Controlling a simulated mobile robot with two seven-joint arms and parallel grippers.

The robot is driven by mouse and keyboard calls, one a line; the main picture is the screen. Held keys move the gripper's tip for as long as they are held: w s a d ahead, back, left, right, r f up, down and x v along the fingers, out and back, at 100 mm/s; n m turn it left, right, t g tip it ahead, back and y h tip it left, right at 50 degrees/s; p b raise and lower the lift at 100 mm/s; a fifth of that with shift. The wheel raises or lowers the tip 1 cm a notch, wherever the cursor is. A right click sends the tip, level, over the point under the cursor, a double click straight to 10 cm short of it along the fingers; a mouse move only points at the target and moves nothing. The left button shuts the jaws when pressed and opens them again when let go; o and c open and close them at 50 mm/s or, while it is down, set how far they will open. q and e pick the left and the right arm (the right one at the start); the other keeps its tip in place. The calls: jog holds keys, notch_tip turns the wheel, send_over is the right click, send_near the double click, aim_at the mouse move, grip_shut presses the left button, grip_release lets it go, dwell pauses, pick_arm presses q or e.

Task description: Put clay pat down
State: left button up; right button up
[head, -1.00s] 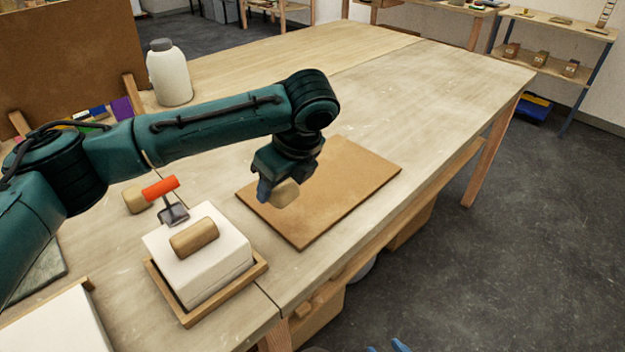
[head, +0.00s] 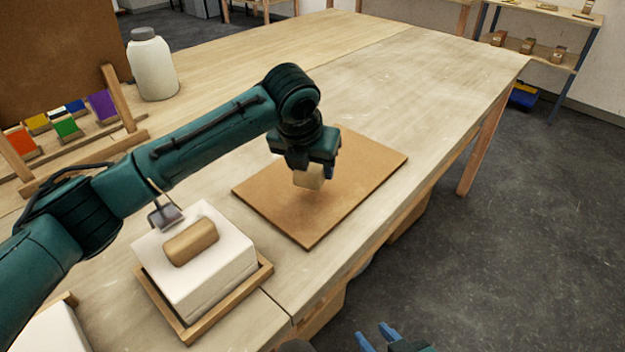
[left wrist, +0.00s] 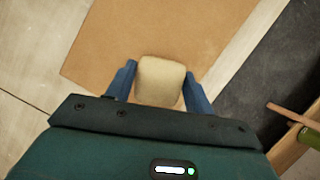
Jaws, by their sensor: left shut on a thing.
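A tan clay pat (head: 309,177) is in my left gripper (head: 314,174), held over the brown board (head: 275,196) on the table. In the left wrist view the clay pat (left wrist: 160,80) sits between the two blue fingers of the left gripper (left wrist: 160,88), with the board (left wrist: 112,40) beneath it. I cannot tell whether the pat touches the board. My right gripper (head: 378,338) shows at the bottom edge of the head view, away from the table, its two blue fingers apart and empty.
A white block (head: 215,272) in a wooden tray (head: 262,277) stands left of the board, with another tan lump (head: 191,242) on top. A white bottle (head: 152,70) and a rack of coloured tiles (head: 68,128) are further back. The table's far part is clear.

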aim_at(311, 183)
pick_arm(q)
jog(key=shift+f, duration=2.25)
jog(key=o, duration=1.1)
jog(key=shift+f, duration=0.15)
jog(key=v, duration=1.2)
jog(key=shift+s, duration=0.15)
